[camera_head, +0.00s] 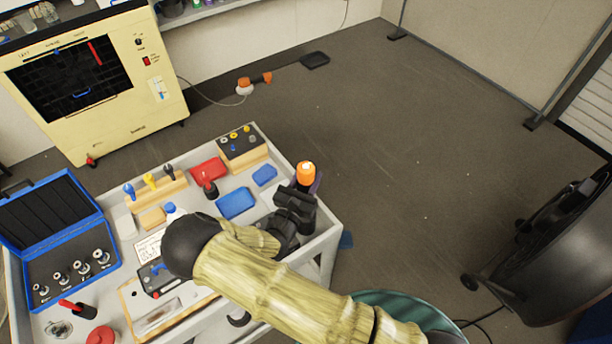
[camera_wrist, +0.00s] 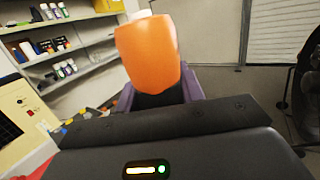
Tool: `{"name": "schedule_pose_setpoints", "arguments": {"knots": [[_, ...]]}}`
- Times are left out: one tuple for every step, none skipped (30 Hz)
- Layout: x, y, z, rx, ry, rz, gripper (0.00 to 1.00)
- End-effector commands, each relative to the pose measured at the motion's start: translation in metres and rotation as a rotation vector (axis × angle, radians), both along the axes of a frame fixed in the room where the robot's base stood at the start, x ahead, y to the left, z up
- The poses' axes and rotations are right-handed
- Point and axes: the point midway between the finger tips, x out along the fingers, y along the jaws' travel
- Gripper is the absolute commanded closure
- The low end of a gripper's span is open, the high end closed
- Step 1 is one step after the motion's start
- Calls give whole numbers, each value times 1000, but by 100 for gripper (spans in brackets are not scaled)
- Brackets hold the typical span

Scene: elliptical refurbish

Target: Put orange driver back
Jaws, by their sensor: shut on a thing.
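My gripper (camera_head: 303,190) is shut on the orange driver (camera_head: 306,170) above the right edge of the grey cart (camera_head: 329,232). The driver's orange handle points up in the head view. In the wrist view, the orange handle (camera_wrist: 148,55) stands between my purple fingers; its shaft is hidden. A wooden rack (camera_head: 160,193) on the cart holds a blue, a yellow and a dark driver upright. Whether it has a free slot is too small to tell.
A wooden block with a dark top (camera_head: 243,148), a red tray (camera_head: 208,170) and blue trays (camera_head: 236,203) lie near the rack. An open blue case (camera_head: 66,240) is at the left. A cream machine (camera_head: 95,85) stands behind.

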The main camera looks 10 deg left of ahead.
Motion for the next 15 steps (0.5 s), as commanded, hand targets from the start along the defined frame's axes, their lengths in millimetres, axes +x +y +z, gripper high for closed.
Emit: {"name": "schedule_pose_setpoints", "arguments": {"knots": [[0,0,-2,1,-2,0,100],[0,0,-3,1,-2,0,100],[0,0,-4,1,-2,0,100],[0,0,-5,1,-2,0,100],[0,0,-6,1,-2,0,100],[0,0,-7,1,-2,0,100],[0,0,-8,1,-2,0,100],[0,0,-9,1,-2,0,100],[0,0,-10,1,-2,0,100],[0,0,-11,0,-2,0,100],[0,0,-11,0,-2,0,100],[0,0,-12,0,-2,-1,100],[0,0,-12,1,-2,-1,100],[0,0,-12,0,-2,-1,100],[0,0,-12,1,-2,-1,100]]}}
